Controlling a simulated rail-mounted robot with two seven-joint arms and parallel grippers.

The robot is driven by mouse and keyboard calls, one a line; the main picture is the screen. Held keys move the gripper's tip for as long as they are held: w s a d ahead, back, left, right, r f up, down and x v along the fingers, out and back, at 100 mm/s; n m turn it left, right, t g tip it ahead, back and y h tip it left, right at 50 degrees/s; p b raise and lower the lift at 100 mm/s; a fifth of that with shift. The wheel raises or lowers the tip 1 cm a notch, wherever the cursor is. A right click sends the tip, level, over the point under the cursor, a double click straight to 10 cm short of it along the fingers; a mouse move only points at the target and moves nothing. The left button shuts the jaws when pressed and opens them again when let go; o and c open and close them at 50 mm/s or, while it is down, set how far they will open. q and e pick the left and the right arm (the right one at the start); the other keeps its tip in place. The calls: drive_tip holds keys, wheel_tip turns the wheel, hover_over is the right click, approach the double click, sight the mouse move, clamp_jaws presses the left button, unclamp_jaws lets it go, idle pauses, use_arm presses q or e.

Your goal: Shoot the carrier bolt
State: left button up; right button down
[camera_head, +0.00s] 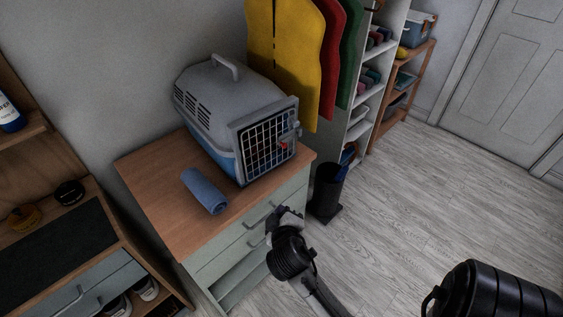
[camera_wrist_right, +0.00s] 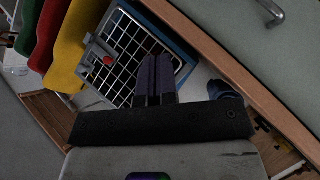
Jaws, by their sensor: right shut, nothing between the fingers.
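The pet carrier (camera_head: 232,100) has a grey top and blue base and stands on the wood-topped drawer cabinet (camera_head: 150,165). Its barred door (camera_head: 262,150) faces right and appears closed. A small red piece, seemingly the bolt (camera_head: 284,147), shows at the door's right side. In the right wrist view, the red piece (camera_wrist_right: 108,61) is on the barred door, up and left of the fingertips. My right gripper (camera_head: 285,213) is in front of the cabinet's drawers, below and apart from the carrier. In the wrist view its fingers (camera_wrist_right: 154,62) are together and empty. My left gripper is out of view.
A rolled blue towel (camera_head: 205,191) lies on the cabinet top before the carrier. Yellow, red and green garments (camera_head: 290,60) hang behind it. A black bin (camera_head: 327,190) stands on the floor right of the cabinet. Open floor (camera_head: 420,200) lies to the right.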

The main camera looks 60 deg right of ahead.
wheel_tip(320, 180, up, 6)
drive_tip(key=w+n+t+h, duration=0.2)
drive_tip(key=n+t+h, duration=0.1)
drive_tip(key=n, duration=0.6)
drive_tip(key=shift+d+r+t, duration=0.15)
drive_tip(key=shift+d+t, duration=0.15)
drive_tip(key=shift+t, duration=0.3)
